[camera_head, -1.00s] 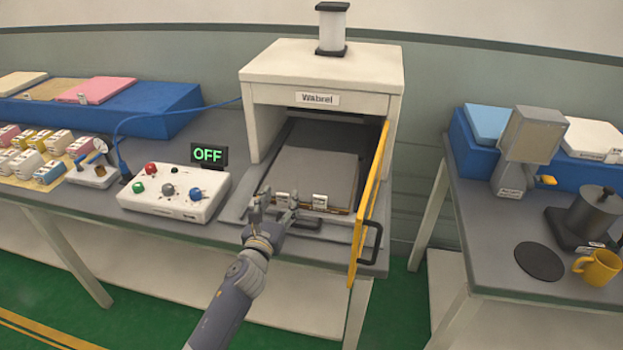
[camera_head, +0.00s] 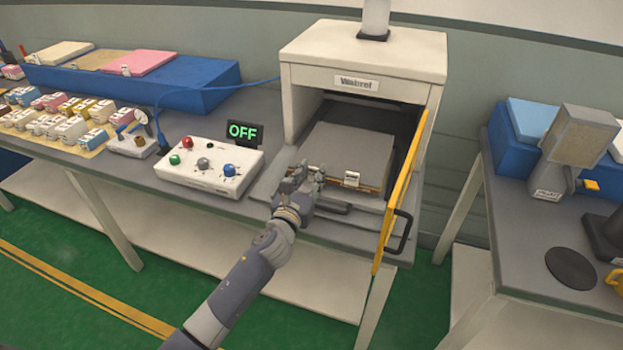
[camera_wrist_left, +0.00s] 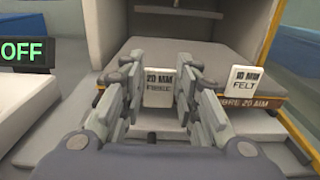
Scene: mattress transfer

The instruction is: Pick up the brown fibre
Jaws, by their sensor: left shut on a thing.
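The brown fibre (camera_wrist_left: 262,106) shows as a thin brown front edge with "20 MM" lettering, lying under a grey felt slab (camera_head: 345,145) in the open press. The slab also shows in the left wrist view (camera_wrist_left: 215,58). A white tag reading "20 MM FIBRE" (camera_wrist_left: 158,90) stands at the front edge, between the fingers of my left gripper (camera_wrist_left: 158,68). My left gripper (camera_head: 308,174) is shut on that tag and hides it in the head view. A second white tag, "10 MM FELT" (camera_wrist_left: 243,80), stands to its right. My right gripper is not in view.
The press (camera_head: 360,55) has a yellow-edged door (camera_head: 402,190) standing open on the right. A control box (camera_head: 210,165) with an "OFF" display (camera_head: 243,132) is at the left. A second table (camera_head: 525,230) stands right across a gap.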

